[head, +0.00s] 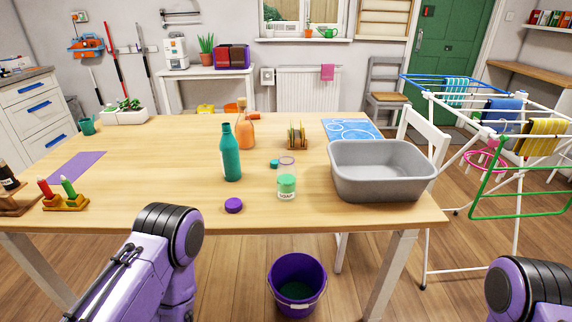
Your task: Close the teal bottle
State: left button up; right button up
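The teal bottle (231,158) stands upright near the middle of the wooden table. Its narrow neck shows no separate cap that I can make out. A small teal cap (273,164) lies on the table to the right of the bottle, apart from it and just left of a clear jar. Parts of both my arms show at the bottom, the left one in front of the table's edge and the right one at the lower right corner. Neither gripper is in view.
An orange bottle (246,132) stands behind the teal one. A jar labelled soap (287,188), a purple lid (233,205) and a grey basin (381,182) are nearby. A purple bucket (297,284) stands on the floor.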

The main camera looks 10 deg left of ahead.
aim_at(228, 145)
jog(key=i, duration=0.85)
